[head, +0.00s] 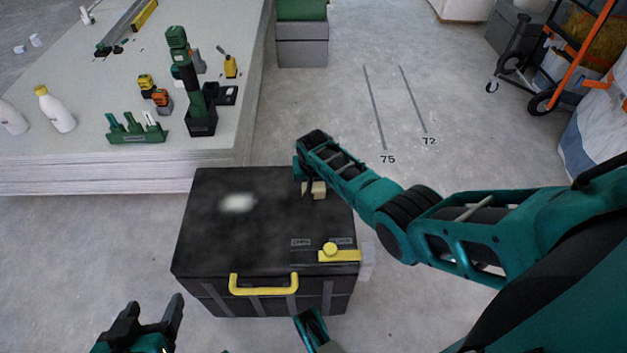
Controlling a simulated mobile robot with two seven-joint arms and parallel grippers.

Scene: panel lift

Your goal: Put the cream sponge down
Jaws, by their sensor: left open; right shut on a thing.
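The cream sponge (319,190) is a small pale block at the far right part of the black box's top. My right gripper (309,187) is shut on it, pointing down over the lid. Whether the sponge touches the lid is hard to tell. The black box (215,245) stands on the floor, with a pale smudge (238,203) on the left part of its top. My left gripper (150,318) is open and empty, low in the picture, in front of the box's left side.
The box has a yellow handle (264,291) in front and a yellow latch piece (340,255) at its right front. A stack of pale panels (215,150) behind left carries tools and bottles. An orange-framed cart (570,65) stands at far right. Floor between is clear.

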